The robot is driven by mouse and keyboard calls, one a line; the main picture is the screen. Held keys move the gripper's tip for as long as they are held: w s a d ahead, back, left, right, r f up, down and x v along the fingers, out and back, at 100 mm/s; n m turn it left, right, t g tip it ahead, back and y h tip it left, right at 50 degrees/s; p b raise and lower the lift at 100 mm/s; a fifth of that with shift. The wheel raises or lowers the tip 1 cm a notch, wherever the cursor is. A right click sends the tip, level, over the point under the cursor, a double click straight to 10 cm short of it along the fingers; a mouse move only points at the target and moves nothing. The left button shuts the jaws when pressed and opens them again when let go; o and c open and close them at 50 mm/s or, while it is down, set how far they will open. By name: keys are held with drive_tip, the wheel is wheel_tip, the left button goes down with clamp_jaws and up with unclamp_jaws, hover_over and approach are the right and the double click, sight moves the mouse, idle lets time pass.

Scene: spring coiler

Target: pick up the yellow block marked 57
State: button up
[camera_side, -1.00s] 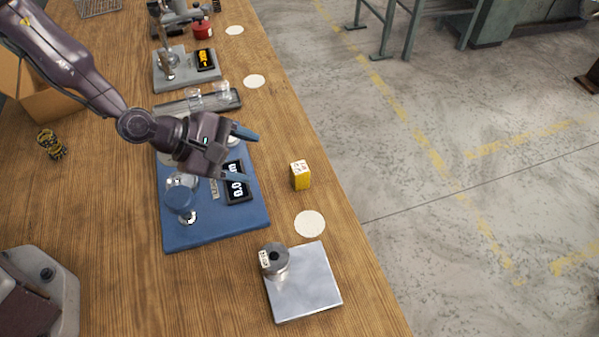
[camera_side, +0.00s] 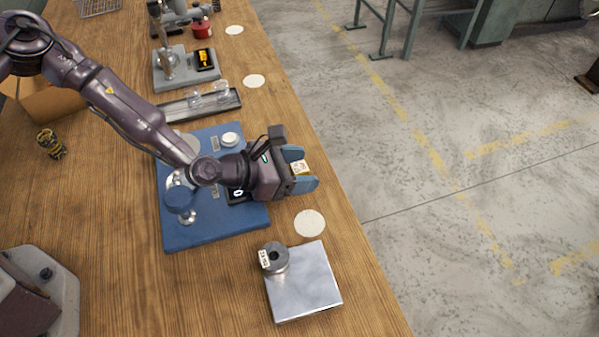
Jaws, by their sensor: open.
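The yellow block (camera_side: 300,168) stands on the wooden table near its right edge. Its white top label shows between the fingers, but the marking is too small to read. Most of its yellow body is hidden by my gripper. My gripper (camera_side: 303,169) is open, with one blue finger on the far side of the block and the other on the near side. I cannot tell whether either finger touches it.
A blue gauge base (camera_side: 215,235) lies under my arm. A metal plate (camera_side: 310,295) with a labelled steel cylinder (camera_side: 274,258) sits in front. A white disc (camera_side: 310,223) lies near the block. A grey tray (camera_side: 190,105) with glass jars is behind.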

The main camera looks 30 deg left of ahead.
drive_tip(key=shift+w+d+f, duration=0.2)
drive_tip(key=shift+w+d, duration=0.1)
drive_tip(key=shift+d, duration=0.05)
drive_tip(key=c, duration=1)
drive_tip(key=shift+r, duration=0.1)
